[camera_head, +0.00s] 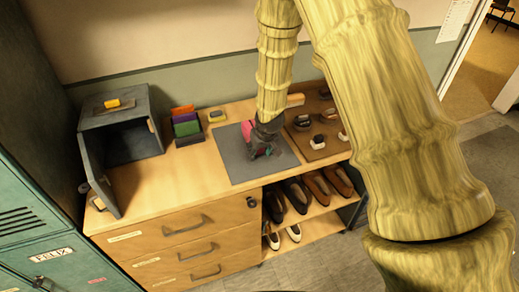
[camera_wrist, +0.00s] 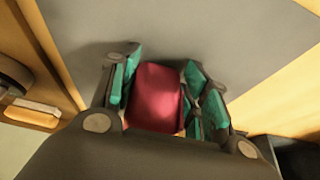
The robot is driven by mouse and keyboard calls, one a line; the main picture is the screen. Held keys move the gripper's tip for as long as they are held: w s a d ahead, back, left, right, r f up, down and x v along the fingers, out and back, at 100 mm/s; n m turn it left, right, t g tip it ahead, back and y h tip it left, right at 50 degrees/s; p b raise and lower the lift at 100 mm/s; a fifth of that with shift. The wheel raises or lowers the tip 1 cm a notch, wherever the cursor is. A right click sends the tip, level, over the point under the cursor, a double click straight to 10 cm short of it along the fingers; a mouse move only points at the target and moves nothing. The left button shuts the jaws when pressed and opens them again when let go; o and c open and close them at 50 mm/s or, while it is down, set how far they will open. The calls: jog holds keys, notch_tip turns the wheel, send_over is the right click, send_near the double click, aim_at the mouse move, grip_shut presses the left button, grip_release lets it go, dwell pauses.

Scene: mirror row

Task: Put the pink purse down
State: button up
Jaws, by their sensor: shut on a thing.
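The pink purse (camera_wrist: 156,96) sits between the teal-padded fingers of my gripper (camera_wrist: 158,90) in the wrist view. My gripper is shut on it. In the head view my gripper (camera_head: 262,150) is low over the grey mat (camera_head: 230,152) on the wooden cabinet top, and a bit of the pink purse (camera_head: 248,128) shows beside it. The grey mat also fills the background of the wrist view (camera_wrist: 190,30). I cannot tell whether the purse touches the mat; its underside is hidden.
A brown board (camera_head: 318,153) with several brushes lies right of the mat. Left of it stand a colored file holder (camera_head: 186,124) and an open grey box (camera_head: 125,133) with its door swung out. Shoes (camera_head: 297,195) fill shelves below. Green lockers (camera_head: 30,200) stand at the left.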

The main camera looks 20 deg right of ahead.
jog(key=shift+f, duration=0.15)
jog(key=o, duration=1.1)
jog(key=shift+b+v, duration=1.3)
jog(key=shift+v, duration=4.85)
